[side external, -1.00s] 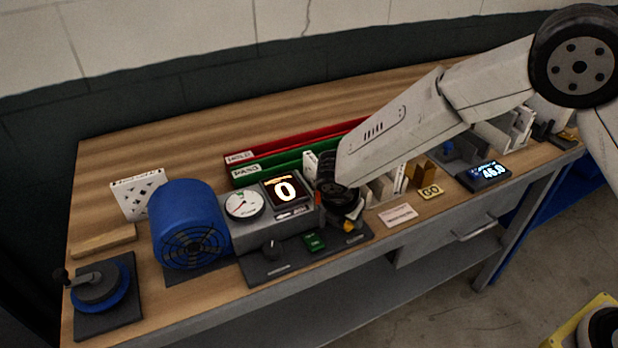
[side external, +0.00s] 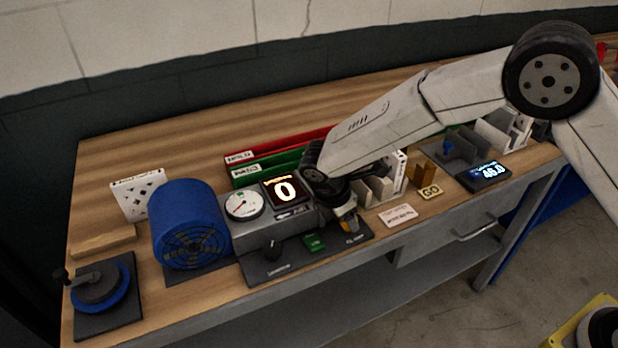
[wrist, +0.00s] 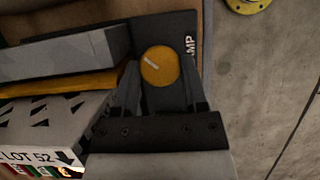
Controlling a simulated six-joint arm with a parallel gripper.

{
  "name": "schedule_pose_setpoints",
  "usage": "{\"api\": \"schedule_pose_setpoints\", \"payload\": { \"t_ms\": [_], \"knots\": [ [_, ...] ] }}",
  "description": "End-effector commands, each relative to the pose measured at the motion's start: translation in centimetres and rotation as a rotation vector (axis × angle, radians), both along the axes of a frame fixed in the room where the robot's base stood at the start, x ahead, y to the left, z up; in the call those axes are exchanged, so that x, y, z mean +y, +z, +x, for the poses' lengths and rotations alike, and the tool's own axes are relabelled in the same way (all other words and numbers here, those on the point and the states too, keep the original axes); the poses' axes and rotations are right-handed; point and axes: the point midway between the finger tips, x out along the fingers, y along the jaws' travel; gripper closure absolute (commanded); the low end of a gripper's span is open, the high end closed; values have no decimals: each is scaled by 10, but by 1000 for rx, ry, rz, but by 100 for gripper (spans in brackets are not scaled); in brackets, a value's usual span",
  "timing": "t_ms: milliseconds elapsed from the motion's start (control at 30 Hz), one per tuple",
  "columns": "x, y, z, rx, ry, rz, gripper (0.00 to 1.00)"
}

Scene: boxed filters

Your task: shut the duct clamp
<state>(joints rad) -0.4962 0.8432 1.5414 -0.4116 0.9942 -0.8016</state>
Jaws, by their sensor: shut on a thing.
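The clamp knob (wrist: 160,66) is round and yellow with a white line across its top. It sits on a dark panel lettered "...AMP" in the wrist view. My gripper (wrist: 160,72) has one dark finger on each side of the knob and is shut on it. In the side view my gripper (side external: 346,218) is at the right end of the dark control panel, and a bit of the yellow knob (side external: 349,227) shows below it. The duct itself cannot be picked out. The white line lies slanted in the wrist view.
A grey housing with a dial gauge (side external: 243,205) and a display reading 0 (side external: 285,190) stands left of my gripper. A dark knob (side external: 272,250) and green button (side external: 314,242) share the panel. A blue blower (side external: 189,222) stands further left; a white slotted filter (side external: 398,172) stands right.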

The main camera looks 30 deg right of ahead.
Motion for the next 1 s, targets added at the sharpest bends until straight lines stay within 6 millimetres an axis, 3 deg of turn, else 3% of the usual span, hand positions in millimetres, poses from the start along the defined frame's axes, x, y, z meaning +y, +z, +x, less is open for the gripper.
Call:
{"api": "schedule_pose_setpoints", "payload": {
  "t_ms": [333,367,400,767,1000],
  "knots": [
    [0,0,0,-2,-4,1,100],
    [0,0,0,-2,-4,1,39],
    [0,0,0,-2,-4,1,32],
    [0,0,0,-2,15,1,32],
    [1,1,0,-3,132,1,32]
  ]
}}
